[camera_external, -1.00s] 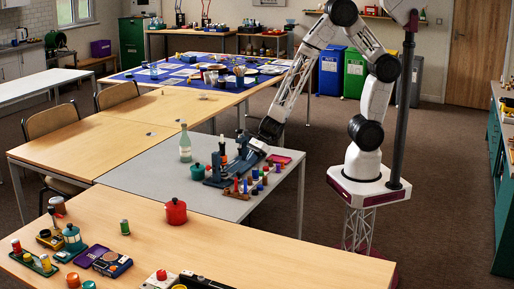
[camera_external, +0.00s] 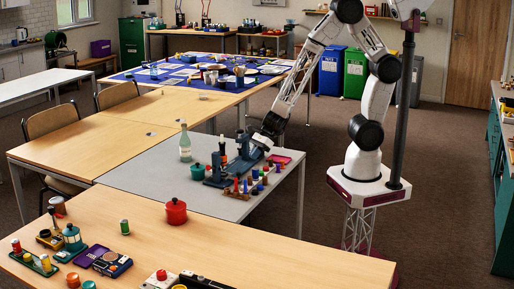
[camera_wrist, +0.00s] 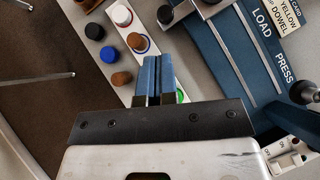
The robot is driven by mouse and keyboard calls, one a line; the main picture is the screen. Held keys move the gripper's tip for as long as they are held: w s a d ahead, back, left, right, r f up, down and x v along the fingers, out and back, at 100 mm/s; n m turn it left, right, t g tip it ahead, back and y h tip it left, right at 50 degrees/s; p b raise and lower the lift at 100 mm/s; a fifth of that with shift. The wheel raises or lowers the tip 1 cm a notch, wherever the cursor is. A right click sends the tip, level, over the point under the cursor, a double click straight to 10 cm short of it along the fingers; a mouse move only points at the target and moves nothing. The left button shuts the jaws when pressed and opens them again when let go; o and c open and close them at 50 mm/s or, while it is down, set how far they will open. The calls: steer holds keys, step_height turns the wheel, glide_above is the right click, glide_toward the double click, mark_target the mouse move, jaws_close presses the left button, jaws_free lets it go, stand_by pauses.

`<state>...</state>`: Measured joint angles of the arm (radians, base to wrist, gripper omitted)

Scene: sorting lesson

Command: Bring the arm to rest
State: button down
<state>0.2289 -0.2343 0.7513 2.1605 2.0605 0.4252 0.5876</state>
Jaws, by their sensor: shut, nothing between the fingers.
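My gripper (camera_external: 262,141) is over the grey table (camera_external: 135,174), beside the dark blue press (camera_external: 217,172). In the wrist view its two blue fingers (camera_wrist: 159,80) are together, with nothing held between them. They reach over a pale rack (camera_wrist: 150,69) of coloured pegs. A blue peg (camera_wrist: 109,54) and a brown peg (camera_wrist: 121,78) are to the left of the fingers. The press's blue body with the labels LOAD and PRESS (camera_wrist: 262,50) is to the right of the fingers.
A glass bottle (camera_external: 185,145) and a green pot (camera_external: 197,172) stand left of the press. A red pot (camera_external: 176,211) is on the front wooden table.

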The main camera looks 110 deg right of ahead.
steer(key=s+a+r+n+g+y, duration=0.1)
steer(key=s+a+r+n+y, duration=0.1)
steer(key=s+a+r+n, duration=0.5)
steer(key=s+a+r+n+g+y, duration=0.1)
steer(key=s+a+r+n+g, duration=0.15)
steer(key=r+n, duration=0.8)
steer(key=s+d+r+n+g+h, duration=0.1)
steer(key=s+r+n+h, duration=0.2)
steer(key=s+r+n, duration=0.2)
steer(key=s+d+r+n+g+h, duration=0.1)
steer(key=s+d+r+n+h, duration=0.1)
steer(key=s+r+n, duration=0.3)
steer(key=s+n+h, duration=0.1)
steer(key=s+n, duration=0.3)
steer(key=s, duration=0.2)
steer(key=shift+s+d+r, duration=0.25)
steer(key=shift+s+r, duration=0.1)
steer(key=shift+r, duration=0.05)
